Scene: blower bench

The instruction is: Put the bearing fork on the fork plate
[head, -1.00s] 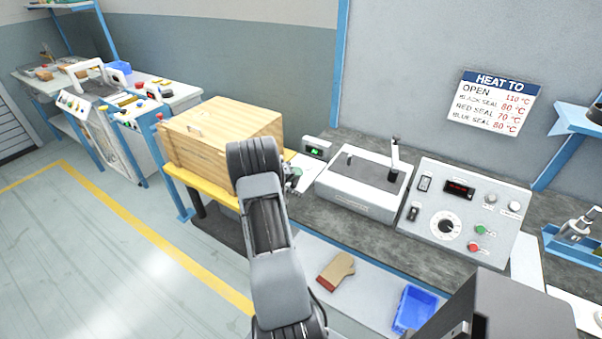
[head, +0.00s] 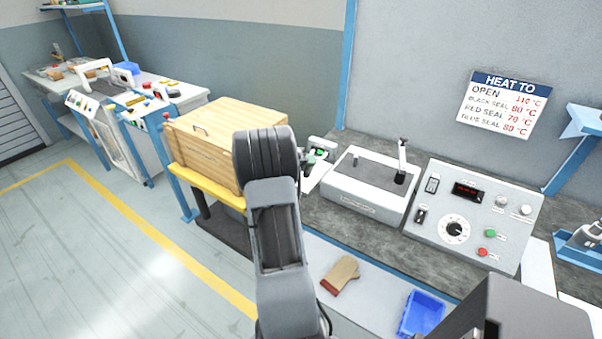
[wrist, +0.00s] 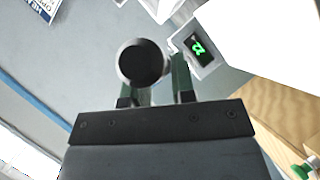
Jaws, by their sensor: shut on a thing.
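In the wrist view my gripper (wrist: 158,92) is shut on the bearing fork (wrist: 142,63). Only a round dark end with a pale rim shows, between and above the green-sided fingers. The fork's other end is hidden. In the head view my own arm covers most of the gripper, and the fork cannot be made out there. I cannot tell which surface is the fork plate.
A wooden crate (head: 215,145) stands on a yellow-edged stand left of my arm. A grey heater box (head: 365,185) and a control panel (head: 472,215) stand on the bench to the right. A glove (head: 340,274) and a blue tray (head: 422,313) lie on the shelf below.

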